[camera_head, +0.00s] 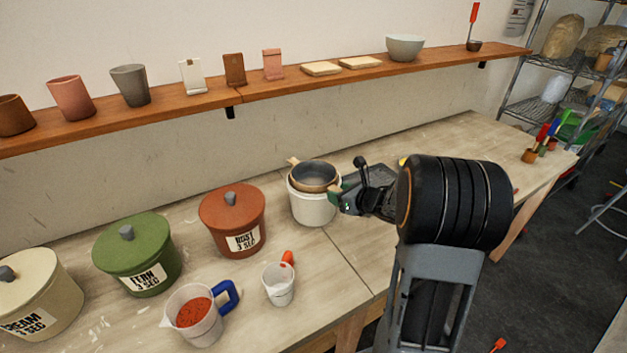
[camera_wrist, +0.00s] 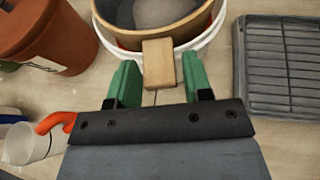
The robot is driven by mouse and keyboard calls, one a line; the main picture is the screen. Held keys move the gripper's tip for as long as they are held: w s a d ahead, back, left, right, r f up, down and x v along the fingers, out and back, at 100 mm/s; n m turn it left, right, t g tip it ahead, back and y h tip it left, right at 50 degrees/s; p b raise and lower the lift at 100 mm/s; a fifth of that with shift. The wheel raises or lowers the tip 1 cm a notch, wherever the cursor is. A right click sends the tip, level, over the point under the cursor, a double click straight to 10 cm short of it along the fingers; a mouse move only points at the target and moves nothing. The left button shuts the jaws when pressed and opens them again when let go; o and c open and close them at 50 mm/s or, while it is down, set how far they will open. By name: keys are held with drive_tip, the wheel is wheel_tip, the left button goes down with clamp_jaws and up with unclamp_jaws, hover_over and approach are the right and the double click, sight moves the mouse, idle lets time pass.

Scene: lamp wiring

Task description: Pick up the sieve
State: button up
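The sieve (camera_head: 313,177) has a round wooden rim and a grey mesh bowl, and it rests in the top of a white bucket (camera_head: 312,208). In the wrist view the sieve (camera_wrist: 170,37) shows at the top, with a wooden tab (camera_wrist: 158,65) pointing towards my gripper. A second wooden tab shows on its far left side in the head view. My gripper (camera_head: 340,196) is at the bucket's right side. Its green fingers (camera_wrist: 158,78) are open, one on each side of the near tab, with small gaps. Contact with the tab does not show.
Lidded rust (camera_head: 232,220), green (camera_head: 137,255) and cream (camera_head: 38,292) buckets stand left on the bench. A jug of red powder (camera_head: 195,314) and a white cup (camera_head: 279,285) stand in front. A dark grated tray (camera_wrist: 281,65) lies right of the bucket. A shelf (camera_head: 290,82) runs above.

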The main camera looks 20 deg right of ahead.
drive_tip(key=c, duration=0.7)
